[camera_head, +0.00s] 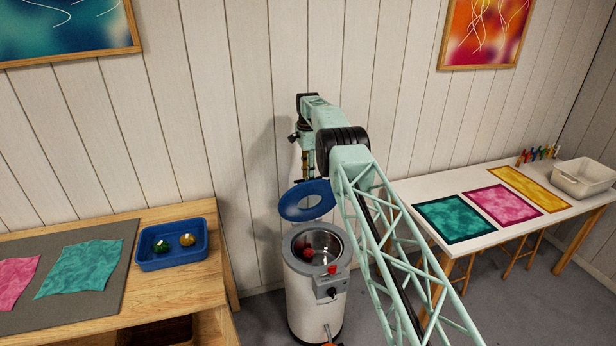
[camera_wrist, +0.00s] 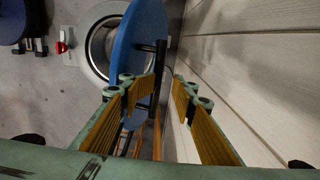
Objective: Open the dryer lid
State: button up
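The dryer (camera_head: 318,288) is a white cylinder with a grey top ring. Its blue lid (camera_head: 308,201) stands raised, tilted up at the back above the open drum. In the wrist view the lid (camera_wrist: 133,45) is seen nearly edge-on beside the drum opening (camera_wrist: 100,45). A black handle bar (camera_wrist: 158,60) sticks out from the lid's wall-facing side. My gripper (camera_wrist: 158,88) has its yellow-padded fingers well apart, the handle by the left finger; I cannot tell if they touch. In the head view my gripper (camera_head: 304,172) hangs just behind the lid, partly hidden.
The panelled wall (camera_wrist: 240,75) is close beside my right finger. A wooden table with a blue tray (camera_head: 173,245) stands left of the dryer. A white table (camera_head: 440,192) with coloured silks and a pale bin (camera_head: 583,180) stands right. A red knob (camera_head: 332,270) sits on the dryer's front.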

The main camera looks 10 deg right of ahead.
notch_tip(320, 180, up, 12)
dwell(0.6)
jog(key=shift+r, duration=0.1)
dwell(0.4)
